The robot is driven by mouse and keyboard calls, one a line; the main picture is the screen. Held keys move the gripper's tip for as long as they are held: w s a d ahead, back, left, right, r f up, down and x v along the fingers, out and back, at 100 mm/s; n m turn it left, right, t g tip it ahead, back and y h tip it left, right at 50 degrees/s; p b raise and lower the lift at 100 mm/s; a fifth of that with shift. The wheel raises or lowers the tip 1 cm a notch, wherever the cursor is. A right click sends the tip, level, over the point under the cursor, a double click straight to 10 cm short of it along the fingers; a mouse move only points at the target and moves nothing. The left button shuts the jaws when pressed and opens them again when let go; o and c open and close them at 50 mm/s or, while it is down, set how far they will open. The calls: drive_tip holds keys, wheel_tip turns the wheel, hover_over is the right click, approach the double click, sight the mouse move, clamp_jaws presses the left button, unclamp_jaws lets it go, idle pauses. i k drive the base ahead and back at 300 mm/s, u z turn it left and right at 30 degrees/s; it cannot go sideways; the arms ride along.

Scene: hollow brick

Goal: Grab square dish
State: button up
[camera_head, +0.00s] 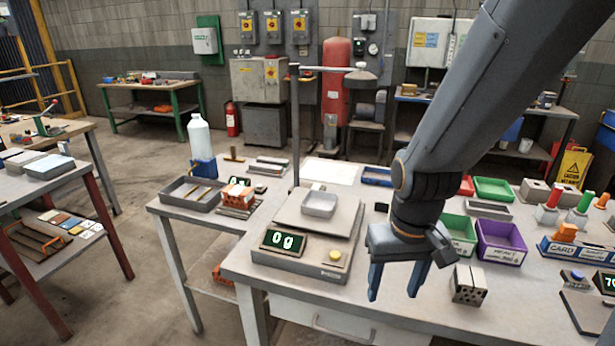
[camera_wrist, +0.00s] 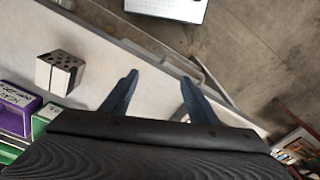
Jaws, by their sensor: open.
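The square dish (camera_head: 319,204) is a small light-grey dish resting on the plate of the scale (camera_head: 318,222), left of my gripper in the head view. The scale's display reads 0 g. My gripper (camera_head: 394,296) is open and empty, with its blue fingers pointing down over the table's front part. In the wrist view my gripper (camera_wrist: 158,84) shows both fingers apart with nothing between them. The dish is not visible in the wrist view.
The hollow brick (camera_head: 468,285) stands right of my gripper; it also shows in the wrist view (camera_wrist: 60,72). A purple bin (camera_head: 500,243) and a green bin (camera_head: 458,232) lie behind it. A pole (camera_head: 295,130) rises behind the scale. A grey tray (camera_head: 192,194) sits further left.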

sight(317, 202)
drive_tip(key=k, duration=1.2)
drive_tip(key=z, duration=0.2)
drive_tip(key=i, duration=0.9)
drive_tip(key=u, duration=0.45)
drive_tip(key=i, duration=0.85)
drive_tip(key=u, duration=0.15)
